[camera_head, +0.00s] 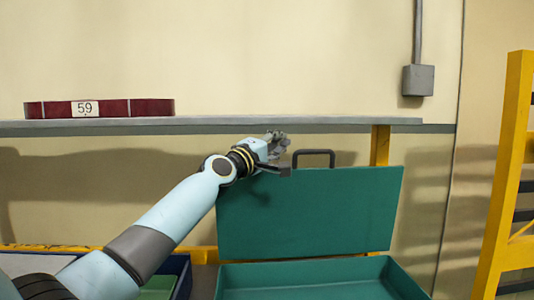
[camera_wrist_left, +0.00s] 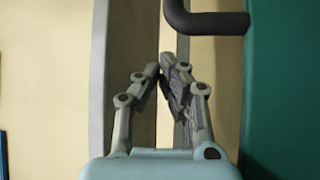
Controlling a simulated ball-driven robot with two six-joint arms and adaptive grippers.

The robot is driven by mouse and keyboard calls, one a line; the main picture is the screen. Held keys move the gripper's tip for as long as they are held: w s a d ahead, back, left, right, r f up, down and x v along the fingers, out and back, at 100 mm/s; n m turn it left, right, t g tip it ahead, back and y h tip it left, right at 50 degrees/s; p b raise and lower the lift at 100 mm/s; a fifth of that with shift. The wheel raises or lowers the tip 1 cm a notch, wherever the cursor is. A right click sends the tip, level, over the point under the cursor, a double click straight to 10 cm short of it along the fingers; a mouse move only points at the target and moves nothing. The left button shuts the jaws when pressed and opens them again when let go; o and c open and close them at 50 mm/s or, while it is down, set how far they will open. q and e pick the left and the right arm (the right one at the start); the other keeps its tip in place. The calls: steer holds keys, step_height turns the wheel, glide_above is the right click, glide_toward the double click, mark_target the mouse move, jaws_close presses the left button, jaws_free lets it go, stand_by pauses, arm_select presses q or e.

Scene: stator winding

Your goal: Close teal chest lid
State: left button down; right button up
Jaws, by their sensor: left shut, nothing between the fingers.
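The teal chest lid (camera_head: 310,215) stands open and upright behind the teal chest (camera_head: 320,282) in the head view. A dark handle (camera_head: 314,154) sticks up from the lid's top edge. My left gripper (camera_head: 277,138) is at the lid's top edge, just left of the handle. In the left wrist view its fingers (camera_wrist_left: 165,65) are shut with nothing between them. The handle (camera_wrist_left: 205,22) and the teal lid (camera_wrist_left: 285,90) are to the right of the fingers there, apart from the fingertips. My right gripper is not in view.
A grey shelf (camera_head: 230,122) runs along the wall behind the lid, with a dark red box (camera_head: 140,107) marked 59 on it. A yellow frame (camera_head: 505,180) stands at the right. A dark blue bin (camera_head: 183,277) is left of the chest, partly behind my arm.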

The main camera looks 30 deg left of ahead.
mark_target(294, 152)
arm_select(q)
steer(key=s+d, duration=0.1)
steer(key=s+d+f+p, duration=0.1)
steer(key=s, duration=0.1)
steer(key=shift+d, duration=0.25)
steer(key=shift+f, duration=0.1)
steer(key=shift+m+t+h, duration=0.3)
steer(key=shift+m+t, duration=0.2)
steer(key=shift+m, duration=0.1)
steer(key=s+b, duration=0.1)
steer(key=s+d+f+b, duration=0.1)
steer(key=b, duration=0.1)
steer(key=s+d+b, duration=0.1)
steer(key=shift+s+d+f, duration=0.2)
steer(key=shift+s+f, duration=0.05)
steer(key=shift+f, duration=0.15)
steer(key=s+d+f, duration=0.1)
steer(key=s+d, duration=0.3)
steer(key=s, duration=0.2)
steer(key=shift+f, duration=0.1)
